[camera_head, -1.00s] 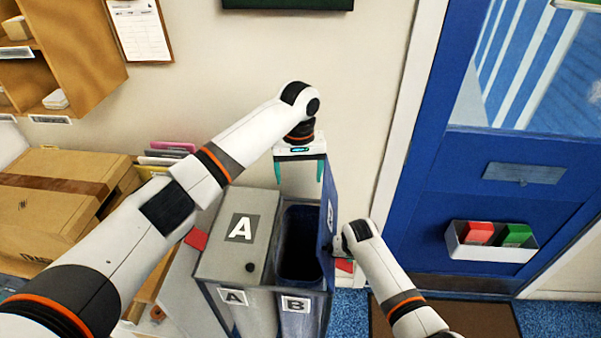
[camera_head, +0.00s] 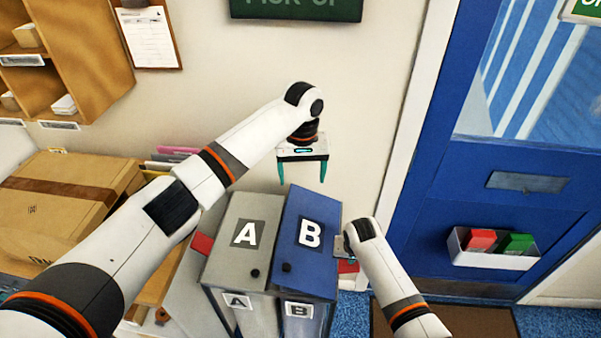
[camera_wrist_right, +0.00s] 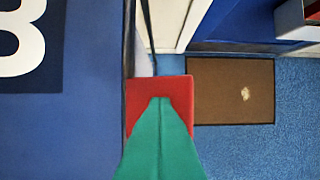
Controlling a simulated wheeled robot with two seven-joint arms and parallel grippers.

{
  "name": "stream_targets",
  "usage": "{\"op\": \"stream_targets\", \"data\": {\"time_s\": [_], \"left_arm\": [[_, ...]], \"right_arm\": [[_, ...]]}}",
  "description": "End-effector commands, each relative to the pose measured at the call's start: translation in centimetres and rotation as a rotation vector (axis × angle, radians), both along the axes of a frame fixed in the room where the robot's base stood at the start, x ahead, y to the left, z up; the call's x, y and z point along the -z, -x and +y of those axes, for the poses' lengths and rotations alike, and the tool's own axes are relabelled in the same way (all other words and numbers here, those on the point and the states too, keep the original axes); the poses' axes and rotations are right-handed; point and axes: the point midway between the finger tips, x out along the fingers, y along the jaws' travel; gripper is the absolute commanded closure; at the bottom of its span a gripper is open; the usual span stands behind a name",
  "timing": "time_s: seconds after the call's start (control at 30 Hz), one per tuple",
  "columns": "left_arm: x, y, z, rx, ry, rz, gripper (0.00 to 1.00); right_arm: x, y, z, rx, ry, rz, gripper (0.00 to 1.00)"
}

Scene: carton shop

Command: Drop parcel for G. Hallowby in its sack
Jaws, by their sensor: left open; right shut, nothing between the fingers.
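Two lidded bins stand side by side in the head view: a grey one marked A (camera_head: 234,260) and a blue one marked B (camera_head: 318,259). Both lids are down, so their insides are hidden. My left gripper (camera_head: 302,182) is open and empty, above and behind the blue lid. My right gripper (camera_head: 343,247) is beside the blue bin's right edge. In the right wrist view its green fingers (camera_wrist_right: 160,112) are together with nothing between them, and the blue lid (camera_wrist_right: 45,130) is to their left. I see no parcel that I can identify as G. Hallowby's.
Cardboard boxes (camera_head: 62,190) lie at the left, below wooden pigeonholes (camera_head: 95,60). A blue door (camera_head: 500,215) with a tray of red and green blocks (camera_head: 492,258) is at the right. A brown mat (camera_wrist_right: 230,90) lies on the blue carpet.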

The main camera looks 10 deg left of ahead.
Motion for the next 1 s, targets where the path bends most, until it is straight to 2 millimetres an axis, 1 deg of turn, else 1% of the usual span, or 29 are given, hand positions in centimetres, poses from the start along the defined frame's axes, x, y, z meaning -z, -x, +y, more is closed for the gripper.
{"op": "stream_targets", "data": {"time_s": [0.43,1.0], "left_arm": [[0.0,0.0,0.0,0.0,0.0,0.0,0.22],[0.0,0.0,0.0,0.0,0.0,0.0,0.22]], "right_arm": [[-2.3,-0.1,-0.3,0.002,0.005,0.0,1.0],[-5.2,-0.1,-0.2,0.002,0.003,-0.002,1.0]]}}
